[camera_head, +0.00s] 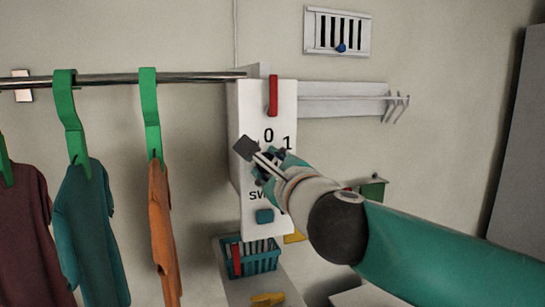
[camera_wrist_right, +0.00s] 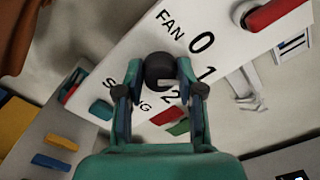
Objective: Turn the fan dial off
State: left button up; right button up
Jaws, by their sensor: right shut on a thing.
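The white fan panel (camera_head: 253,100) hangs on the wall in the head view, with a 0 and a 1 visible. In the right wrist view the panel (camera_wrist_right: 145,40) shows FAN, 0, 1, 2 and partly covered SWING lettering. The dark round fan dial (camera_wrist_right: 160,66) sits between the fingers of my right gripper (camera_wrist_right: 160,88), which is shut on it. My right gripper (camera_head: 262,162) covers the dial area in the head view. Which number the dial points to is not clear. My left gripper is not in view.
A red switch (camera_head: 273,95) is at the panel's top and a teal button (camera_head: 265,216) near its bottom. Left, shirts hang from green hangers (camera_head: 72,120) on a metal rail (camera_head: 195,77). A teal basket (camera_head: 262,263) stands below. A wall shelf (camera_head: 340,100) is to the right.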

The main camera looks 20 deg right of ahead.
jog(key=n+p, duration=0.1)
jog(key=n, duration=0.1)
jog(key=n+p, duration=0.2)
jog(key=n, duration=0.1)
jog(key=n+p, duration=0.1)
jog(key=n, duration=0.1)
jog(key=shift+a+f+n, duration=0.15)
jog(key=shift+f+n, duration=0.1)
jog(key=shift+n, duration=0.15)
jog(key=shift+f+p, duration=0.1)
jog(key=shift+p, duration=0.2)
jog(key=o, duration=1.1)
jog(key=shift+o, duration=0.2)
jog(key=shift+r, duration=0.2)
